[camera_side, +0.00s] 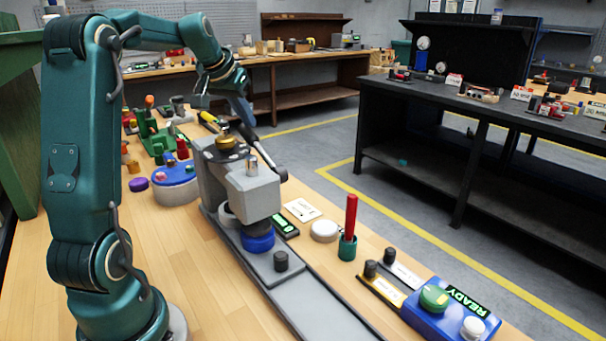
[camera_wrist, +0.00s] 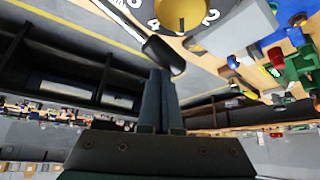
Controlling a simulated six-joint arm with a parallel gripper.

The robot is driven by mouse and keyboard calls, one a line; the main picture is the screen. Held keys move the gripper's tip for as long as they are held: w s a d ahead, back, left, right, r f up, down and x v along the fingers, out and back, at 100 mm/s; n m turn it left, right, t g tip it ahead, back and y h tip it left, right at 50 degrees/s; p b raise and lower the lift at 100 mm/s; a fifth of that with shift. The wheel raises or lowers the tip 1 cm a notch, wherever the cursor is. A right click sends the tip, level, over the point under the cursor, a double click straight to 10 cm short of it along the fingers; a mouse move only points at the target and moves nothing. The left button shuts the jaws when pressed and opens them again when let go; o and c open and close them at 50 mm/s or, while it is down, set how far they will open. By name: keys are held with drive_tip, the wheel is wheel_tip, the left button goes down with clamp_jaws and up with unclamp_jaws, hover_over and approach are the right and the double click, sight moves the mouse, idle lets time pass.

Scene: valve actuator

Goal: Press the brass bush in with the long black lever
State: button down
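The grey press (camera_side: 240,185) stands on the bench in the side view. In the wrist view the lever's thick black grip (camera_wrist: 162,55) lies at the tips of my gripper (camera_wrist: 160,74), at the end of a thin metal rod. The fingers look close together; whether they clasp the grip is unclear. A blue round holder (camera_side: 258,240) sits under the press's ram. I cannot make out a brass bush in it.
A blue box with a green button (camera_side: 434,297) and a READY display is at the front right. A red-handled tool stands in a green cup (camera_side: 347,247). A blue-topped round tray (camera_side: 175,175) is left of the press. Clear wood lies at front left.

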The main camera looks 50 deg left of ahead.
sight(244, 130)
drive_tip(key=shift+a+f, duration=0.2)
drive_tip(key=shift+f, duration=0.4)
idle(0.3)
drive_tip(key=shift+a+f, duration=0.1)
drive_tip(key=shift+f, duration=0.15)
drive_tip(key=shift+a+f, duration=0.1)
drive_tip(key=shift+f, duration=0.3)
idle(0.4)
drive_tip(key=shift+a+f, duration=0.1)
drive_tip(key=shift+f, duration=1.15)
idle(0.6)
drive_tip(key=shift+r, duration=0.1)
